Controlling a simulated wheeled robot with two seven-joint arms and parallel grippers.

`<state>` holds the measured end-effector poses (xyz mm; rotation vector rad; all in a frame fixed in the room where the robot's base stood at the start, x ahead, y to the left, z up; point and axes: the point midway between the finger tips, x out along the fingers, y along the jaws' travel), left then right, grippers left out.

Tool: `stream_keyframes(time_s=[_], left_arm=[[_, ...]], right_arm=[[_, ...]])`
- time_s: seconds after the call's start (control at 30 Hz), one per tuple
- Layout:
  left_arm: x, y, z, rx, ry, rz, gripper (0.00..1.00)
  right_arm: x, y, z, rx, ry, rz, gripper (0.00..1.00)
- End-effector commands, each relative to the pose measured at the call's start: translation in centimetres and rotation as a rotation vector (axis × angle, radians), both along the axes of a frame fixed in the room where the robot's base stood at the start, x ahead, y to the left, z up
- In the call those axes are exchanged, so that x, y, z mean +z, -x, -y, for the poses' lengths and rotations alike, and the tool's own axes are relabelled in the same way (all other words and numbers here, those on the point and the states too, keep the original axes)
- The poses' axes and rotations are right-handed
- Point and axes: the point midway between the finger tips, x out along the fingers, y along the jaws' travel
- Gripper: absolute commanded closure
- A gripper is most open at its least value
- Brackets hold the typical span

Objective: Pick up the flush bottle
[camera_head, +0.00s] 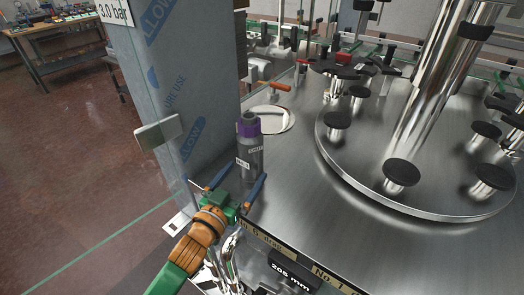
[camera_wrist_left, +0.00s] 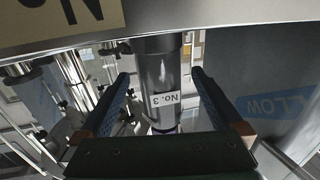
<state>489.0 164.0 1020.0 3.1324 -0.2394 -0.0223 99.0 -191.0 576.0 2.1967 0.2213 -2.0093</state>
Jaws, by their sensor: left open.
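The flush bottle (camera_head: 250,157) is a dark grey bottle with a purple cap and a white label, standing upright on the steel worktop near its left edge. My left gripper (camera_head: 246,173) is open, with its blue fingers reaching toward the bottle from the front. In the left wrist view the bottle (camera_wrist_left: 160,85) appears between the two open fingers (camera_wrist_left: 160,75), with visible gaps on both sides. Its label reads "No. 3" upside down there. I cannot tell how far the bottle's body sits inside the jaws. My right gripper is not in view.
A grey film-covered post (camera_head: 185,80) with a metal bracket (camera_head: 158,131) stands left of the bottle. A round steel turntable (camera_head: 430,195) with black-topped pedestals is to the right. A pale disc (camera_head: 272,120) lies behind the bottle. Bare worktop separates bottle and turntable.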

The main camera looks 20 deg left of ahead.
Motion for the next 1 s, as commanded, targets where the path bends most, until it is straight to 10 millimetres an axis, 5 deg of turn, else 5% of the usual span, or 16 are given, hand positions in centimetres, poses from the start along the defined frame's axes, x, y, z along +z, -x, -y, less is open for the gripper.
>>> stream_keyframes(time_s=[0.37,0.63,1.0], left_arm=[[0.3,-5.7,1.1,0.0,0.0,0.001,0.0],[0.2,-6.1,1.1,0.0,-0.001,-0.001,0.03],[0.2,-6.1,1.1,-0.001,-0.001,0.0,1.0]], right_arm=[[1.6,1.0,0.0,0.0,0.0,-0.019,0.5],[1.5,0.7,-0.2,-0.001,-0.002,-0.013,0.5],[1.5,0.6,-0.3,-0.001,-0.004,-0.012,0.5]])
